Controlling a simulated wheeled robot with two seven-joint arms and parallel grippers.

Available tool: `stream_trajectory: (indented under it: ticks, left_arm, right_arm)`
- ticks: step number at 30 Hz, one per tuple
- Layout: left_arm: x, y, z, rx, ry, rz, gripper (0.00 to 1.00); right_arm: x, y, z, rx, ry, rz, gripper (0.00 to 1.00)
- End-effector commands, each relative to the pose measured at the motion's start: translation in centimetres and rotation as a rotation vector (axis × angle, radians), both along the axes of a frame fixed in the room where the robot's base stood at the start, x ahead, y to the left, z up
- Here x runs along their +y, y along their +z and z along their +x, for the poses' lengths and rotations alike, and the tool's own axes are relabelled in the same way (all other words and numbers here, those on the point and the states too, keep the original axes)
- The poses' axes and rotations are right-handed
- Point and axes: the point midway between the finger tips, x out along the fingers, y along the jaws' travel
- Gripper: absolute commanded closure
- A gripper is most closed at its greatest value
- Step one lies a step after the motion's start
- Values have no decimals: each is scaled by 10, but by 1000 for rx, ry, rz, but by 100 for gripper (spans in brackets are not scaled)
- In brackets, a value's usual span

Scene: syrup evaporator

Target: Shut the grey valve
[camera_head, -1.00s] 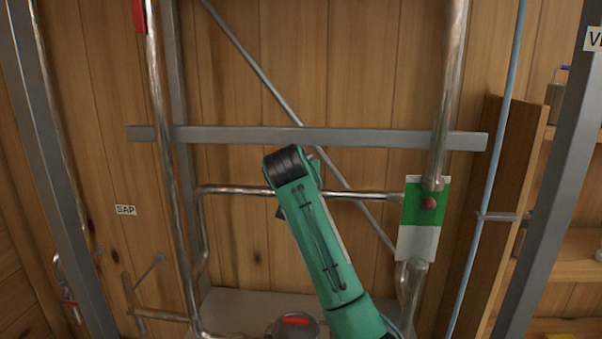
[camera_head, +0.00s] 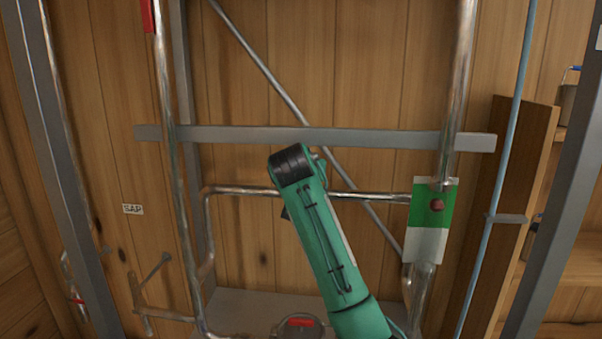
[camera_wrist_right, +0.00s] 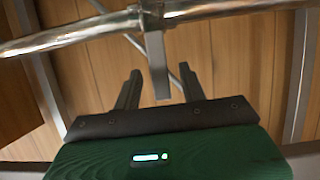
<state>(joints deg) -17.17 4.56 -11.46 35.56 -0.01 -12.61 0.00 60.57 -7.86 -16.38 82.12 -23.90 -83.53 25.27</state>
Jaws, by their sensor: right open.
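The grey valve shows in the right wrist view as a flat grey lever (camera_wrist_right: 155,58) hanging down from a fitting on a shiny pipe (camera_wrist_right: 75,35). My right gripper (camera_wrist_right: 160,72) is open, with one dark finger on each side of the lever's lower part. The lever appears between the fingers, with a gap on both sides; I cannot tell how deep it sits. In the head view, my green right arm reaches up to the horizontal pipe (camera_head: 240,191) and hides most of the valve and the gripper. My left gripper is not in view.
A grey crossbar (camera_head: 400,139) runs above the pipe. A red-handled part (camera_head: 300,322) is low in the middle.

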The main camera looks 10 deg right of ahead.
Motion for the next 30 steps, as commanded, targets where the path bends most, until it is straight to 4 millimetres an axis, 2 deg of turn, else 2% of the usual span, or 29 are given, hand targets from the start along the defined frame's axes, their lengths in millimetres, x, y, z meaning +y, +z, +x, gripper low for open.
stream_trajectory:
  ticks: [4, 9, 18, 24, 30]
  left_arm:
    - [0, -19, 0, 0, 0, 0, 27]
    - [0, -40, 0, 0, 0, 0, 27]
    - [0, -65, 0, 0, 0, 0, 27]
    - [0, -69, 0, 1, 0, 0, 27]
    - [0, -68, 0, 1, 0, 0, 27]
  right_arm:
    - [7, 4, -21, -5, 3, 3, 58]
    - [17, 18, -54, -7, 3, 2, 58]
    - [31, 41, -102, -3, 2, 0, 58]
    - [34, 48, -114, -1, 1, -1, 58]
    - [35, 49, -115, 0, 0, -1, 58]
